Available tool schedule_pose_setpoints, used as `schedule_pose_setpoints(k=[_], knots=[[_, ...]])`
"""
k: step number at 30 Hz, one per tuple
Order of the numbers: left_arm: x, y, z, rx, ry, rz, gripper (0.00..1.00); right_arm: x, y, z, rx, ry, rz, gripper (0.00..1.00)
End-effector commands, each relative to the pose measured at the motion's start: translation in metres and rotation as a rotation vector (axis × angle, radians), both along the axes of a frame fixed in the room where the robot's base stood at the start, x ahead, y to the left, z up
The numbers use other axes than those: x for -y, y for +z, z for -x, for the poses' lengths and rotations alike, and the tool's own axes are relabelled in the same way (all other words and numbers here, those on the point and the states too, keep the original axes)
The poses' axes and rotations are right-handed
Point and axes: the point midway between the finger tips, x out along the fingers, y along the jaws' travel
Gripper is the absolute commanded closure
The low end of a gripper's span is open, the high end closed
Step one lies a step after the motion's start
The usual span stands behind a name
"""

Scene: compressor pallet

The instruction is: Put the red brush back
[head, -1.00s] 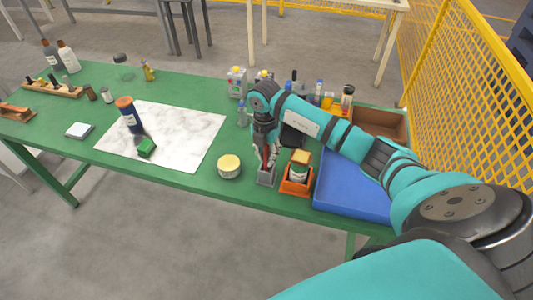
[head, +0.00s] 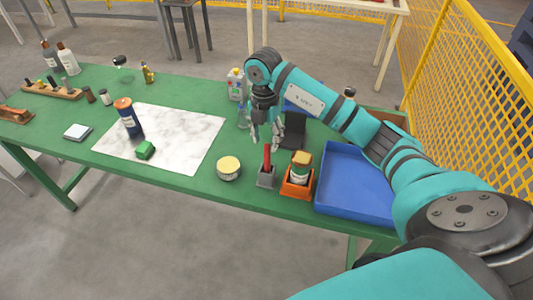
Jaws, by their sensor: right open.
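The red brush (head: 267,158) stands upright in a small grey holder (head: 266,180) near the front edge of the green table. Its red handle sticks up out of the holder. My right gripper (head: 265,138) is above and just behind the brush, pointing down, with its fingers apart and nothing held in them. The brush handle appears clear of the fingers. My left gripper is not in view.
An orange holder (head: 296,190) with a jar stands right of the grey holder, and a blue tray (head: 352,205) lies further right. A yellow-lidded tin (head: 229,168) is to the left. A marbled sheet (head: 185,150) bears a dark blue bottle (head: 128,116) and a green block (head: 145,150).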

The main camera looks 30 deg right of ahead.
Motion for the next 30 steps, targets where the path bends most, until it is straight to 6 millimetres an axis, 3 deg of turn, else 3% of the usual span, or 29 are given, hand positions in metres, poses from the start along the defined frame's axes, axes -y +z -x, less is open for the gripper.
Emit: schedule_pose_setpoints(k=[6,10,27,30], knots=[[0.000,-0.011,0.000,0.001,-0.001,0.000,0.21,0.000,0.035,-0.002,0.003,-0.001,0.001,0.57],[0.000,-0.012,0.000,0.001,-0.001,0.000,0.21,0.000,0.044,-0.001,0.001,-0.001,0.001,0.57],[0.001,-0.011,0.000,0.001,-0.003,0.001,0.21,-0.001,0.046,-0.001,0.000,0.001,-0.001,0.57],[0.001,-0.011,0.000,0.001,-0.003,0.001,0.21,-0.014,0.040,-0.002,0.013,0.035,-0.043,0.57]])
